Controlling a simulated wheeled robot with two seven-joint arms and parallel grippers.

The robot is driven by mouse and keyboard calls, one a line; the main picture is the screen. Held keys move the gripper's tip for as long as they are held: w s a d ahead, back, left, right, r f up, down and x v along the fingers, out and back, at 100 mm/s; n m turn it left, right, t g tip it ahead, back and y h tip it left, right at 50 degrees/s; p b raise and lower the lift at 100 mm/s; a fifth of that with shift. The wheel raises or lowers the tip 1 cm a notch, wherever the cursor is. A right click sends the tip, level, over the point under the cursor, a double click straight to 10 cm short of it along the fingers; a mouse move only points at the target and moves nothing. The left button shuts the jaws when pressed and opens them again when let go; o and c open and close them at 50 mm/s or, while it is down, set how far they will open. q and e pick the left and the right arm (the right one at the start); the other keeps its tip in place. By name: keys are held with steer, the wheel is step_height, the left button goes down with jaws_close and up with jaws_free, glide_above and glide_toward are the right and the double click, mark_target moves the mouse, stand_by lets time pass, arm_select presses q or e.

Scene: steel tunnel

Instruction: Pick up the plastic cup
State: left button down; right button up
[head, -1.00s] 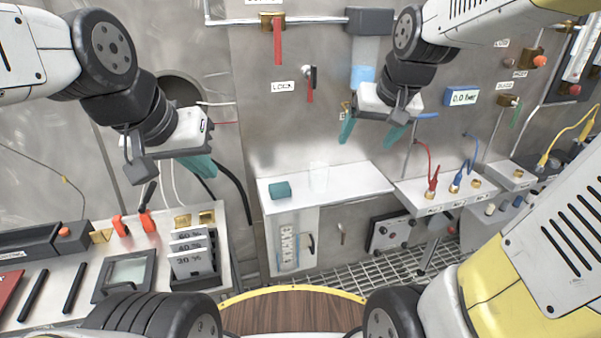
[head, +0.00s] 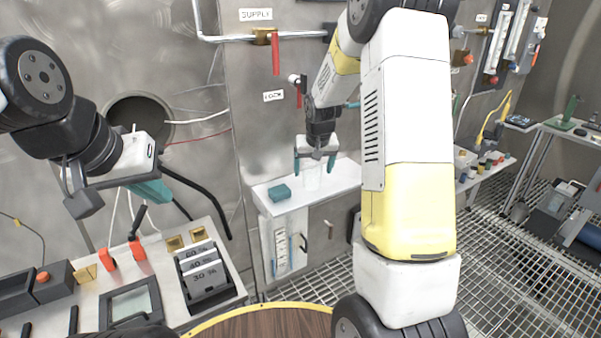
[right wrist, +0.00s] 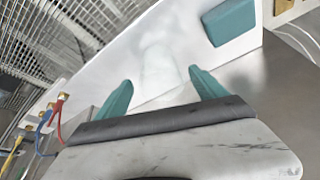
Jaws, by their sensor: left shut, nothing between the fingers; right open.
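The clear plastic cup (head: 311,178) stands on the white shelf (head: 345,180), to the right of a teal block. It also shows, pale and faint, in the right wrist view (right wrist: 157,70). My right gripper (head: 314,166) is open above the shelf, pointing down. Its two teal fingers are on either side of the cup's upper part, with visible gaps, in the right wrist view (right wrist: 160,79). I cannot tell how deep the cup is between them. My left gripper (head: 155,191) is shut and empty at the left, over the control bench, away from the cup.
The teal block (head: 279,193) lies close to the cup's left on the shelf. A wall stands directly behind the shelf. A control bench (head: 205,290) with levers is at the lower left. A wooden round top (head: 265,323) is in front. My right arm hides the shelf's right side.

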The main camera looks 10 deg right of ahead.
steer(key=x, duration=0.4)
steer(key=shift+w+a, duration=0.15)
steer(key=c, duration=1.5)
steer(key=shift+o, duration=0.2)
